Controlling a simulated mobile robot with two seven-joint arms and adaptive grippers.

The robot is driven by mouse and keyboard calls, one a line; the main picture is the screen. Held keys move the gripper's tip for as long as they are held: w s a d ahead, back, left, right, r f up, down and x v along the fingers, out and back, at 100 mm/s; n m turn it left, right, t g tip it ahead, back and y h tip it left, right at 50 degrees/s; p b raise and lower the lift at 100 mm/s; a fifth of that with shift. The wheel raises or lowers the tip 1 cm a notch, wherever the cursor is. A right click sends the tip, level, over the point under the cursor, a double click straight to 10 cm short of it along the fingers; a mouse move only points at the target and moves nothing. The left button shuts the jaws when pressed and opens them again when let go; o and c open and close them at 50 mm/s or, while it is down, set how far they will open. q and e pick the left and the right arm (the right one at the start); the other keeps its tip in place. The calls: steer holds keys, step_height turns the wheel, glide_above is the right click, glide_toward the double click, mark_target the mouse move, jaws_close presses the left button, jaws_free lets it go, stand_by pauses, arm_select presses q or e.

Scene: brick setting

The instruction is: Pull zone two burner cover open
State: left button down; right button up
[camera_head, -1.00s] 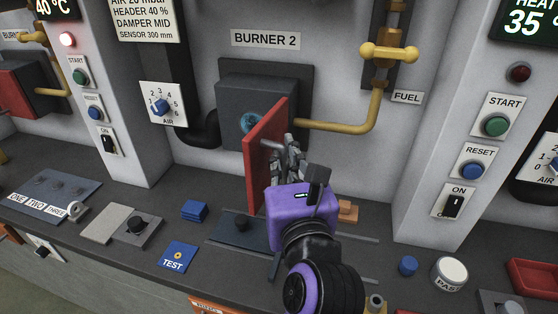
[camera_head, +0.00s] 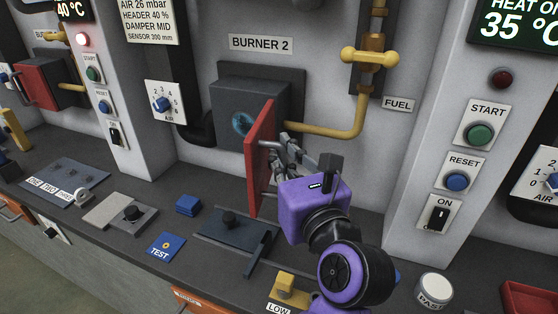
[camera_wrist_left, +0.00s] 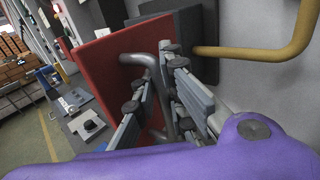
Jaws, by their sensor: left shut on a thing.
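The red burner cover (camera_head: 258,158) under the BURNER 2 sign (camera_head: 262,44) stands swung out from the dark burner box (camera_head: 240,100). A round blue port (camera_head: 242,123) shows on the box front. My left gripper (camera_head: 284,150) is at the cover's outer face, on its right side. In the left wrist view the red cover (camera_wrist_left: 98,75) fills the upper middle, and my left gripper's fingers (camera_wrist_left: 160,98) are shut on its grey bar handle (camera_wrist_left: 144,60). The fingers partly hide the handle. My right gripper is not in view.
A yellow fuel pipe (camera_head: 335,131) runs close to the right of the cover.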

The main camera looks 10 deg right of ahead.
arm_select(q)
steer(key=shift+d+f+y, duration=0.15)
steer(key=shift+f+y, duration=0.05)
steer(key=shift+y, duration=0.1)
stand_by(0.4)
steer(key=c, duration=1.8)
jaws_free()
steer(key=shift+s+r, duration=0.1)
steer(key=shift+r, duration=0.05)
steer(key=shift+r, duration=0.1)
